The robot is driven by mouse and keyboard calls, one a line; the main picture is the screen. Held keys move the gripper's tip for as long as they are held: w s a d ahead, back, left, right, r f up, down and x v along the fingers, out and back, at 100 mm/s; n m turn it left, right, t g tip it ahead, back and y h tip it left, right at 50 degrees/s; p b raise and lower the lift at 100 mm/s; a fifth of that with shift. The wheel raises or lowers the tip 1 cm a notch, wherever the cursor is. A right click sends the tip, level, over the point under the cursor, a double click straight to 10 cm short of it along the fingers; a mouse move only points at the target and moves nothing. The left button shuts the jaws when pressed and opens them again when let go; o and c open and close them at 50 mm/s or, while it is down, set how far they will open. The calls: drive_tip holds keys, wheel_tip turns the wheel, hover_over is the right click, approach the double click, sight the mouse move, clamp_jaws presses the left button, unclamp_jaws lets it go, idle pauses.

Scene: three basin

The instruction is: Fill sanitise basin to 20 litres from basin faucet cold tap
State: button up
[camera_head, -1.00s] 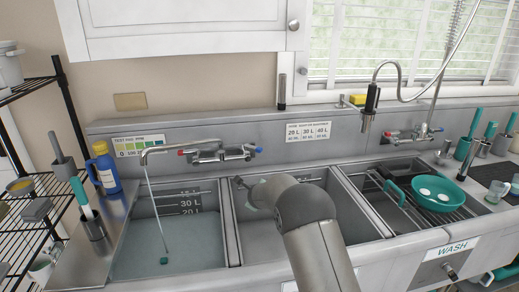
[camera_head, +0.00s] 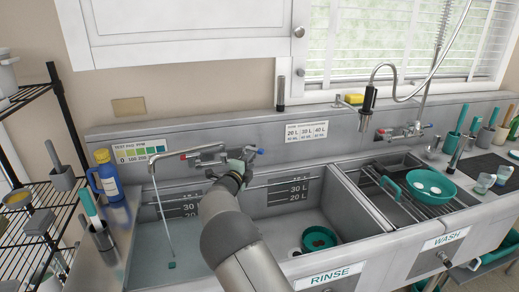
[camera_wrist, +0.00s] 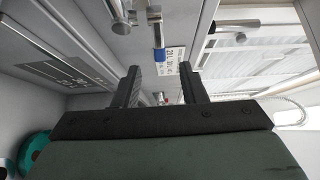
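The faucet spout (camera_head: 180,154) reaches over this basin. A thin line runs from near its tip to a small teal piece (camera_head: 172,265) in the water; I cannot tell whether it is a stream or a cord. The blue-ended cold tap (camera_head: 260,151) is at the faucet's right. My gripper (camera_head: 247,157) is beside it, partly hidden by my wrist. In the wrist view my gripper (camera_wrist: 160,75) is open, with the blue handle (camera_wrist: 159,52) beyond and between its fingers.
The middle basin, labelled RINSE (camera_head: 330,277), holds a round teal item (camera_head: 319,239). A blue bottle (camera_head: 106,175) stands at left. A spray hose (camera_head: 370,98) hangs right.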

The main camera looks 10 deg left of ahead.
sight(258, 153)
drive_tip(key=p+x, duration=0.2)
drive_tip(key=x, duration=0.7)
drive_tip(key=shift+w+f, duration=0.1)
clamp_jaws()
